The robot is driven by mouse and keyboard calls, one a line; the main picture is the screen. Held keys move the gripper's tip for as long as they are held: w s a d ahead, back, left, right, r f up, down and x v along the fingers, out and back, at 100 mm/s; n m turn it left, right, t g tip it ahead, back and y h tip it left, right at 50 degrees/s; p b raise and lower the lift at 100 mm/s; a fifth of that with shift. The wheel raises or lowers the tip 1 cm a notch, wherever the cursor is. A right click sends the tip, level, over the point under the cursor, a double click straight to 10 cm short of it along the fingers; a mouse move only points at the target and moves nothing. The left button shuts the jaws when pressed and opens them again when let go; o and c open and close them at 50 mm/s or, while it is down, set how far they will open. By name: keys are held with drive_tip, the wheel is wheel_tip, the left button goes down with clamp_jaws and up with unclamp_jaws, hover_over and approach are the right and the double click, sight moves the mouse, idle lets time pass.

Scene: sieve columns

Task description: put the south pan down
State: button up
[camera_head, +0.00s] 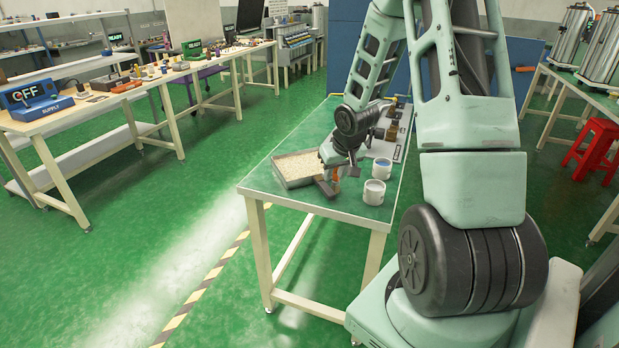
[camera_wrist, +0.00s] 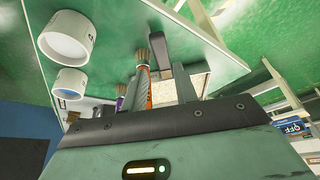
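A shallow grey pan (camera_head: 298,168) filled with pale grains sits on the green bench top at the left. It is the only pan-like thing I can make out, and no mark shows whether it is the south one. Part of it shows in the wrist view (camera_wrist: 200,82). My gripper (camera_head: 329,182) points down beside the pan's right side, close to the bench. In the wrist view a dark finger shows in front of the grains, and a dark grey block (camera_wrist: 159,45) lies beyond. Whether the fingers hold anything is unclear.
Two white pots, a near one (camera_head: 374,192) and one with blue inside (camera_head: 381,171), stand right of my gripper. An orange-handled brush (camera_wrist: 144,85) is close to the fingers. Small dark items (camera_head: 395,125) crowd the bench's back. The bench's front left strip is bare.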

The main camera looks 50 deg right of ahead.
sight(328, 189)
drive_tip(key=shift+x, duration=3.95)
drive_tip(key=shift+w+r, duration=0.1)
clamp_jaws()
